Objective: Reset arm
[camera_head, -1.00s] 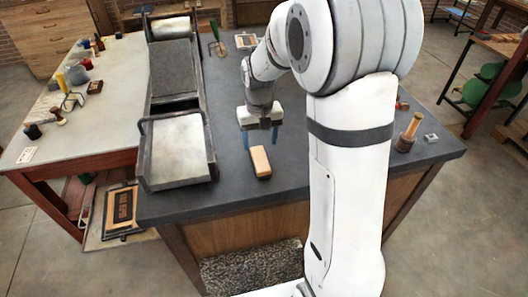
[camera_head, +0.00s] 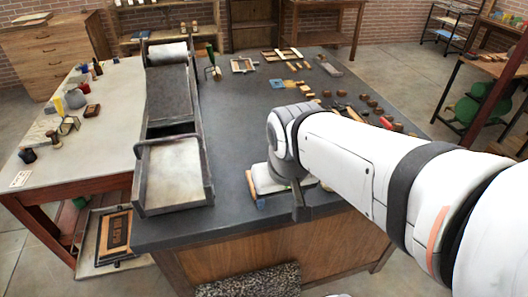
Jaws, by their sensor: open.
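My white arm reaches in from the right over the dark-topped bench (camera_head: 228,150). My gripper (camera_head: 254,192) is low near the bench's front edge, to the right of the press.
Several small wooden knobs and tools (camera_head: 368,103) lie on the bench's right side, with frames (camera_head: 280,54) at the back. A pale side table (camera_head: 105,125) holds jars and blocks. The bench middle is clear.

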